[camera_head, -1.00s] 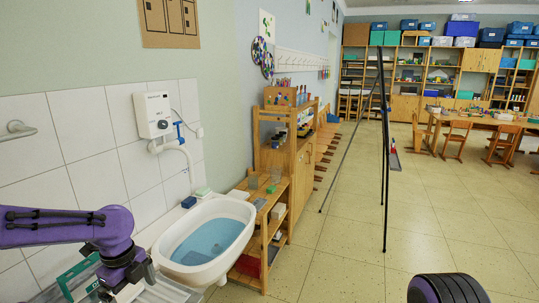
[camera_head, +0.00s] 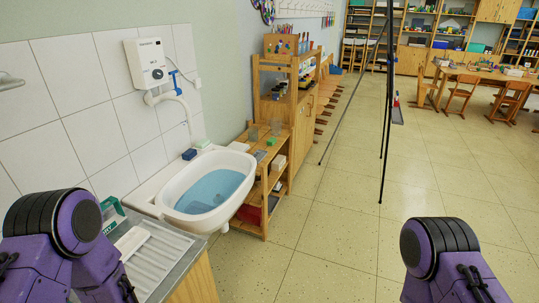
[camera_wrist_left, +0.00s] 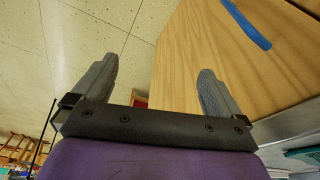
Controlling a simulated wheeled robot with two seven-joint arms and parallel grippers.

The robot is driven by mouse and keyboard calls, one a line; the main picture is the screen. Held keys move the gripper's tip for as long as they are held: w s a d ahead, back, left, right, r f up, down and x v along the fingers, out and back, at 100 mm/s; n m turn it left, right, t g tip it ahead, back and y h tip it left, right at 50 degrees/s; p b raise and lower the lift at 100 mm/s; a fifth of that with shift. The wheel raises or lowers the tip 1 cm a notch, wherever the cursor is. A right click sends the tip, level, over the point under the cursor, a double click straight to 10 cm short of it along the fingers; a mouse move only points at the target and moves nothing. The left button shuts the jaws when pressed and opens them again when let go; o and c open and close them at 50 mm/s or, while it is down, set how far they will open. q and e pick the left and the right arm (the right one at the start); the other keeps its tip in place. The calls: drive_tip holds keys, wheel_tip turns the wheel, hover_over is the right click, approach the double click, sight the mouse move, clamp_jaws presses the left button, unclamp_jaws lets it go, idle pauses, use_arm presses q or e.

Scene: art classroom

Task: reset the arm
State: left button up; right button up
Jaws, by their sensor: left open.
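My left gripper (camera_wrist_left: 159,75) shows in the left wrist view with its two grey fingers wide apart and nothing between them. Behind the fingers are a pale wooden panel (camera_wrist_left: 180,75) and the tiled floor. In the head view my left arm is folded close at the lower left, and its gripper fingers are not visible there. My right arm shows as a purple link with a black joint at the lower right. The right gripper is out of view.
A ribbed metal drainboard (camera_head: 170,252) holds a white block (camera_head: 132,243) and a green-white box (camera_head: 111,216). Beside it is a white sink (camera_head: 243,172) with blue water. A wooden shelf (camera_head: 270,180) stands behind, a black easel frame (camera_head: 386,120) further right. The floor between is clear.

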use_arm(q)
drive_tip(key=s+a+f+n+y+b, duration=0.1)
drive_tip(key=s+a+n+y, duration=0.1)
drive_tip(key=s+a+n, duration=0.3)
drive_tip(key=s+a+n+y, duration=0.1)
drive_tip(key=s+n+y, duration=0.15)
drive_tip(key=s, duration=0.45)
wheel_tip(320, 180, down, 20)
drive_tip(key=b, duration=1.9)
drive_tip(key=shift+w+d+r+t+h, duration=0.25)
drive_tip(key=shift+w+d+t+h, duration=0.1)
drive_tip(key=shift+t+h, duration=0.1)
